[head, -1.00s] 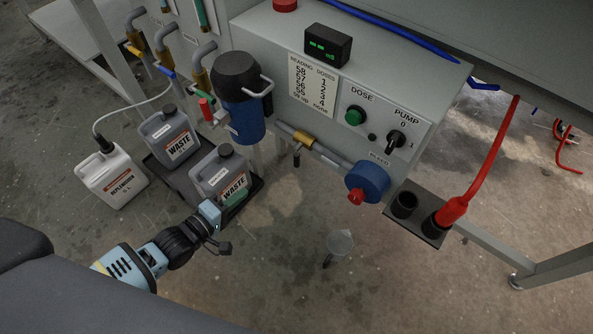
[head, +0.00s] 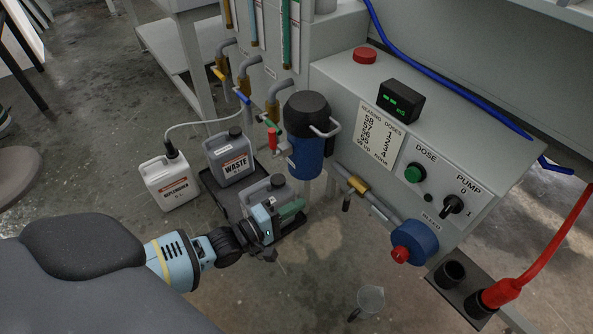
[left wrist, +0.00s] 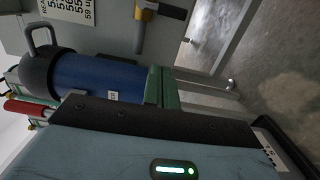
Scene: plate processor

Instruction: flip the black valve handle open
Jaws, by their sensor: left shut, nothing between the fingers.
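The black valve handle (head: 346,203) hangs down from a brass valve (head: 358,185) on the grey pipe under the panel. In the left wrist view the handle (left wrist: 173,11) shows near the top edge, beside the brass body (left wrist: 147,6). My left gripper (head: 300,205) is low and to the left of the handle, in front of the right waste canister, apart from the valve. Its green fingers (left wrist: 161,87) are closed together with nothing between them. My right gripper is not in view.
The blue filter housing (head: 306,150) with its black cap stands between the canisters and the valve. A red-handled tap (head: 272,138) is at its left. A clear funnel (head: 371,298) is below. Open floor lies under the pipe.

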